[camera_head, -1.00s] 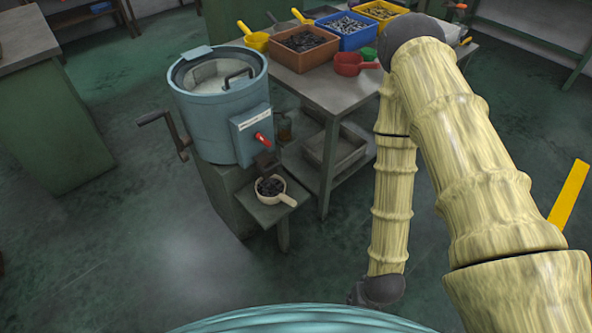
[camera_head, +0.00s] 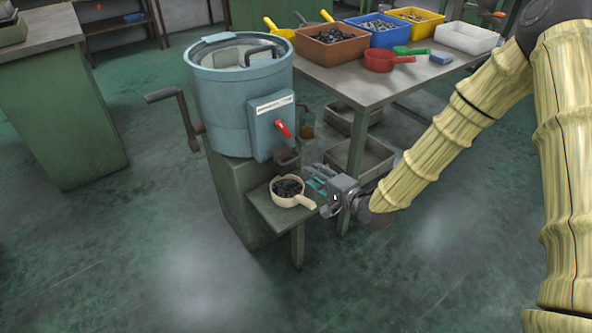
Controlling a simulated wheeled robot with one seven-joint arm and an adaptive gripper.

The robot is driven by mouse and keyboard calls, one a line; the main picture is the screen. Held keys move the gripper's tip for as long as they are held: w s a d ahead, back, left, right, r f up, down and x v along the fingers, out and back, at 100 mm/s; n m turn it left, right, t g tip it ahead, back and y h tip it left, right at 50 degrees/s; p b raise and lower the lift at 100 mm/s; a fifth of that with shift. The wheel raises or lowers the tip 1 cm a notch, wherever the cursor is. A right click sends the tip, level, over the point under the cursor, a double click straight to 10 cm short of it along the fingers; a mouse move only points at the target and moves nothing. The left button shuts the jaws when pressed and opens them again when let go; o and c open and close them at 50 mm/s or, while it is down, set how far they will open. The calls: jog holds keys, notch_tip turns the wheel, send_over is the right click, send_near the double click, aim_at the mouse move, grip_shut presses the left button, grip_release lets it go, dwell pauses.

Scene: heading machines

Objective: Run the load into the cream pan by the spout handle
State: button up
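The blue drum machine (camera_head: 228,105) stands on a green pedestal, with an open top. The cream pan (camera_head: 291,200) sits upright on the small shelf below the spout and holds a heap of dark pieces (camera_head: 287,187). Its handle points to the lower right. My gripper (camera_head: 313,178) is just right of the pan, below the red handle. Its fingers look apart, with teal pads showing and nothing seen between them. Whether it touches the pan is unclear.
A dark crank (camera_head: 182,115) sticks out from the drum's left side. The bench (camera_head: 345,88) behind holds an orange bin (camera_head: 332,48), a blue bin (camera_head: 377,32), a yellow bin (camera_head: 416,22) and a red scoop (camera_head: 380,61). Floor in front is clear.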

aim_at(294, 161)
jog(key=x, duration=0.5)
jog(key=b+x, duration=0.1)
jog(key=x, duration=0.5)
jog(key=shift+r, duration=0.2)
jog(key=shift+c, duration=0.2)
grip_shut()
